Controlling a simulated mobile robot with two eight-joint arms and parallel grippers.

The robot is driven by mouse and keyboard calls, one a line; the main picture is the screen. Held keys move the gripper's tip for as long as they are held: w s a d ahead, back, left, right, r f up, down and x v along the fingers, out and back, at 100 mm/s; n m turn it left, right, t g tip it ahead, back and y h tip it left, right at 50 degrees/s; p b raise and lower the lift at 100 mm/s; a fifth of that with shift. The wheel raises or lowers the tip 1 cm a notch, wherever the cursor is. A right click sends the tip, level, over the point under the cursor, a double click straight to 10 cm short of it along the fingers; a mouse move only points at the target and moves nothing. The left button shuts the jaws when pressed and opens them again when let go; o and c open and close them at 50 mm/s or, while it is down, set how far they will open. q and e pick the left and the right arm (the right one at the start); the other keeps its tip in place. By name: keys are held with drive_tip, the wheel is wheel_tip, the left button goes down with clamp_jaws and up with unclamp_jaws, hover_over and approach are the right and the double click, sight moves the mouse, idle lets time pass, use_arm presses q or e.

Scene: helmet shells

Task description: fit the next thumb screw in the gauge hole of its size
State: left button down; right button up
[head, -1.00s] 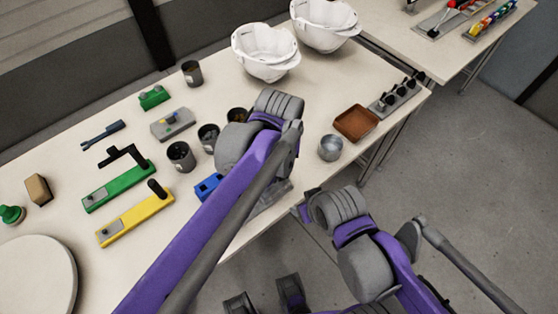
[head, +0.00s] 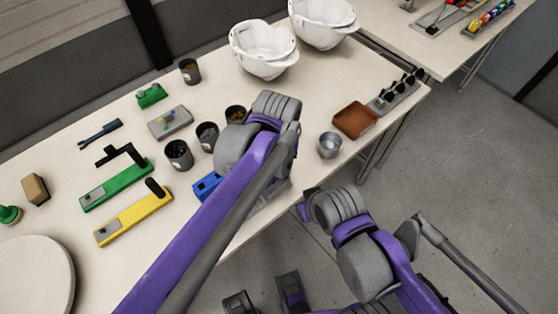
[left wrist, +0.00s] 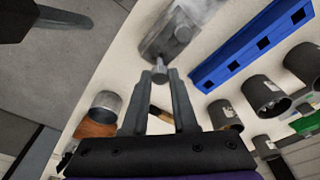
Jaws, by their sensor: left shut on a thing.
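My left gripper (left wrist: 160,82) is shut on a small grey thumb screw (left wrist: 160,73), held between the fingertips in the left wrist view. A grey metal gauge block (left wrist: 180,28) lies just beyond the fingertips; the screw overlaps its near end in the picture, and I cannot tell whether they touch. In the head view my left arm hides the fingertips and screw, and only part of the grey block (head: 272,200) shows below the wrist. My right gripper (head: 304,207) is off the table's front edge, its fingers too hidden to judge.
A blue rail with square holes (left wrist: 252,43) lies beside the gauge, with dark cups (head: 179,155) near it. A metal cup (head: 330,145), brown tray (head: 355,120) and a rack of dark knobs (head: 393,96) stand to the right. White helmet shells (head: 263,50) stand at the back.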

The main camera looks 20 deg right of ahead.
use_arm(q)
drive_tip(key=shift+f+b, duration=1.05)
drive_tip(key=shift+f, duration=0.95)
idle(1.7)
drive_tip(key=c, duration=0.6)
unclamp_jaws()
wheel_tip(320, 180, up, 11)
drive_tip(key=s+p, duration=0.1)
drive_tip(key=shift+s+a+f, duration=0.15)
drive_tip(key=shift+s+a, duration=0.1)
drive_tip(key=shift+a, duration=0.1)
